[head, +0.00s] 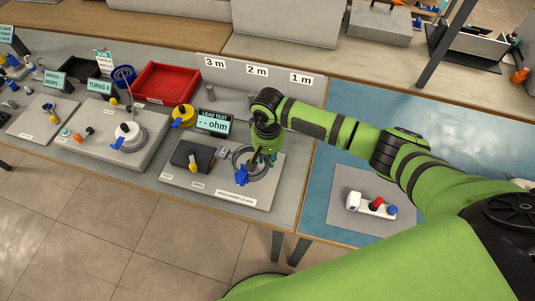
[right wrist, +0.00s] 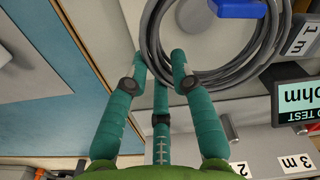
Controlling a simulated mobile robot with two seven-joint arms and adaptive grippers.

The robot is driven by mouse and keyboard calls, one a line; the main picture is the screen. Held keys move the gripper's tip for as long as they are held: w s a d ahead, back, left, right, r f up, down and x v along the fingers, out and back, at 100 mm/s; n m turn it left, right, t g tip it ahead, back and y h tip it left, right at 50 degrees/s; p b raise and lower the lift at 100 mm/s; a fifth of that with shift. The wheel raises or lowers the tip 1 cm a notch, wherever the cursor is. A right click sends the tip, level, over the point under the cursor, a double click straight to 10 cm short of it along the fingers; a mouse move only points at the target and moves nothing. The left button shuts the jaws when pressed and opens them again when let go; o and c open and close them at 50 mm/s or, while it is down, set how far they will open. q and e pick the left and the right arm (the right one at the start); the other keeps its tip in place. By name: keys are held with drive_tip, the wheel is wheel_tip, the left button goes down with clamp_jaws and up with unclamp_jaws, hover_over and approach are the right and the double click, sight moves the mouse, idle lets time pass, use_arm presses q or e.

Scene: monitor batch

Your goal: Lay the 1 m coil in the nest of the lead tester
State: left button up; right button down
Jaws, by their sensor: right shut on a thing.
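The 1 m coil is a ring of grey cable (head: 237,158) with a blue plug, over the right part of the lead tester's grey plate (head: 215,182). In the right wrist view the coil (right wrist: 151,35) shows close up, with a white "1 m" tag (right wrist: 300,38) beside it. I cannot tell whether the coil touches the plate. The nest is hidden or not clear. The tester's display (head: 213,122) reads "-- ohm". My left gripper is not in view.
A dark block (head: 187,153) and a yellow-handled part sit on the plate's left. The turns station (head: 125,137), a red bin (head: 165,83) and a yellow coil stand further left. A grey mat (head: 345,215) with a red-and-blue-knobbed device lies on the blue table right.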

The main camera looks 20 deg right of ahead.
drive_tip(key=shift+r+p, duration=0.2)
drive_tip(key=shift+p, duration=0.15)
wheel_tip(320, 180, down, 2)
drive_tip(key=shift+f+b, duration=0.15)
drive_tip(key=shift+b, duration=0.6)
drive_tip(key=shift+f+b, duration=0.3)
drive_tip(key=shift+f, duration=0.5)
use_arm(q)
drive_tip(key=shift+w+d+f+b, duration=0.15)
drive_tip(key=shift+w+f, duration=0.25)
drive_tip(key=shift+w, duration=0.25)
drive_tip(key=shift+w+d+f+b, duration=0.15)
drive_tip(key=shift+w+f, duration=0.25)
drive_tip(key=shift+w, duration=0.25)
use_arm(e)
drive_tip(key=shift+f, duration=0.85)
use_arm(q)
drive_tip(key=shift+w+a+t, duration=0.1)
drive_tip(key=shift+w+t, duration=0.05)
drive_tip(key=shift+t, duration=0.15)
use_arm(e)
drive_tip(key=shift+f, duration=0.1)
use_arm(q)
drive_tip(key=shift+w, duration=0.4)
use_arm(e)
drive_tip(key=shift+f, duration=0.3)
